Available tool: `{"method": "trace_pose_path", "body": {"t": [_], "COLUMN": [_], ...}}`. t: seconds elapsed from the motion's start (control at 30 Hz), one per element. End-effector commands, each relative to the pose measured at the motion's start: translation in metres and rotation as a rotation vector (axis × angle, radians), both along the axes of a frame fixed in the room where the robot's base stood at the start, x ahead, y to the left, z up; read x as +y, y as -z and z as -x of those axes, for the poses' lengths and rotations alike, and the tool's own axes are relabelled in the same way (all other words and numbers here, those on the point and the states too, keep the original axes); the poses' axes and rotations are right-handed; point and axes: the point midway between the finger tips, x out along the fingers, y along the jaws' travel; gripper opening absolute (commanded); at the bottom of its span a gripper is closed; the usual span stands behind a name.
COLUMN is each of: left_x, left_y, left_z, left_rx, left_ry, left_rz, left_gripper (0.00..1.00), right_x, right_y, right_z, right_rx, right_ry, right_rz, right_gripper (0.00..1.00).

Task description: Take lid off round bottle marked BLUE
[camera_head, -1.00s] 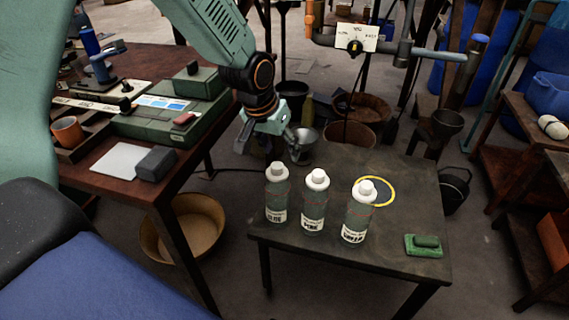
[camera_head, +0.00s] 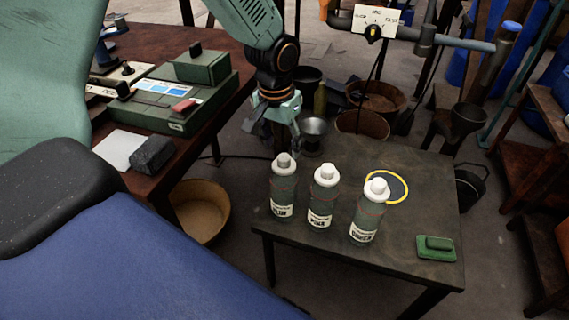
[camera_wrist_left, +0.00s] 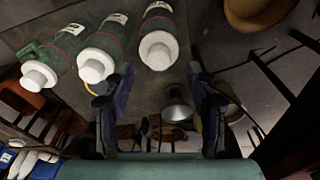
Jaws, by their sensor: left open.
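Three round grey-green bottles with white lids stand upright in a row on the small dark table (camera_head: 405,250). The left bottle (camera_head: 283,190) has a label that I cannot read surely; it seems to be the one marked BLUE. The middle bottle (camera_head: 321,203) seems marked PINK, the right bottle (camera_head: 367,222) GREEN. All three lids are on. My left gripper (camera_head: 272,130) is open and empty, behind and above the left bottle's lid (camera_head: 284,161). In the left wrist view the jaws (camera_wrist_left: 160,88) are apart, with a bottle lid (camera_wrist_left: 158,50) beyond them. My right gripper is out of view.
A green block (camera_head: 436,247) lies at the table's right front. A yellow ring (camera_head: 405,193) is behind the right bottle. A workbench with a green box (camera_head: 165,103) stands left.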

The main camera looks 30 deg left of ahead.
Motion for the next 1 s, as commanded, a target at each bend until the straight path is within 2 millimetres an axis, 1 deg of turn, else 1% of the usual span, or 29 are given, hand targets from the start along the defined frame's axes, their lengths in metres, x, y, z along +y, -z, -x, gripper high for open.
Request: {"method": "trace_pose_path", "body": {"t": [0.33, 0.43, 0.63, 1.0], "left_x": [0.0, 0.001, 0.001, 0.001], "left_y": [0.043, 0.048, 0.046, 0.047], "left_z": [-0.009, -0.011, -0.011, -0.011], "left_rx": [0.002, -0.001, -0.001, -0.001], "left_ry": [0.002, 0.002, 0.002, 0.002], "left_rz": [0.0, 0.0, 0.0, 0.0], "left_gripper": [0.57, 0.57, 0.57, 0.26], "right_x": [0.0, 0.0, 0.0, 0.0], "right_y": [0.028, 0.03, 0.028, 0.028], "right_z": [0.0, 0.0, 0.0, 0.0], "right_rx": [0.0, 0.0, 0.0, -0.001], "right_ry": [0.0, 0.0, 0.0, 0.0], "right_rz": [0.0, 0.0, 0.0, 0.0], "right_gripper": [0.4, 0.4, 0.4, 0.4]}}
